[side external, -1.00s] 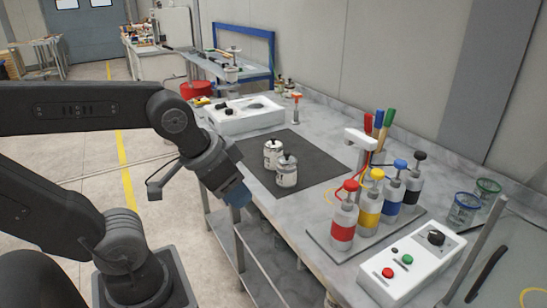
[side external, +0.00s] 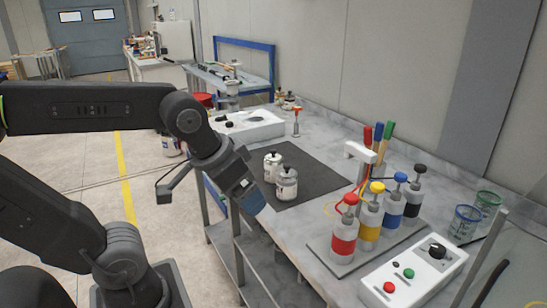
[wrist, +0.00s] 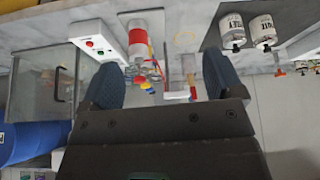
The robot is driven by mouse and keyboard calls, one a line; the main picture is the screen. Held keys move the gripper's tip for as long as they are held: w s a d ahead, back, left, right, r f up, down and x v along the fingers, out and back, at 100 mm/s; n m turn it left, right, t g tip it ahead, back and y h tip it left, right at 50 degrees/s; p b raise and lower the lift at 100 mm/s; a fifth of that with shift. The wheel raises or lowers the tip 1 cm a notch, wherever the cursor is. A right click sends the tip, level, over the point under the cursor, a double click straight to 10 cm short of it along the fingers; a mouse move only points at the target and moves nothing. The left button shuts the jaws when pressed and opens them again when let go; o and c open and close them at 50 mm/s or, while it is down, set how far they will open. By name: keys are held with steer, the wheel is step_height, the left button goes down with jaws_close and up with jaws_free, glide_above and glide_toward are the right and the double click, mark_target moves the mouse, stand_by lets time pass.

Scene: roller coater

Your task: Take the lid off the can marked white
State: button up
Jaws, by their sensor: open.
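Two small white cans with dark-knobbed lids stand upright on a dark mat (side external: 318,172): a nearer can (side external: 287,187) and a farther can (side external: 272,167). Both lids are on. In the wrist view they appear upside down at top right, as a left can (wrist: 232,30) and a right can (wrist: 263,30). Their dark label lettering is too small to read surely. My gripper (side external: 250,196) is at the bench's near edge, left of the nearer can and apart from it. In the wrist view its blue fingers (wrist: 161,84) are spread, with nothing held between them.
Several pump bottles (side external: 370,218) with coloured bands stand on a rack right of the mat. A white control box (side external: 413,268) is at front right, with glass jars (side external: 466,222) behind. A white tray unit (side external: 247,125) stands beyond the mat. The mat around the cans is clear.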

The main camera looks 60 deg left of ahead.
steer(key=w+a+r+n+g+y, duration=0.15)
steer(key=w+a+r+n, duration=0.35)
steer(key=w, duration=0.5)
steer(key=n+g+y, duration=0.3)
steer(key=n+g, duration=0.1)
steer(key=n, duration=0.7)
glide_above(274, 150)
steer(key=d, duration=0.2)
steer(key=shift+t+h, duration=0.25)
step_height(274, 150, down, 11)
steer(key=shift+s+f, duration=0.1)
steer(key=shift+f, duration=0.05)
steer(key=shift+x, duration=3.1)
steer(key=c, duration=1)
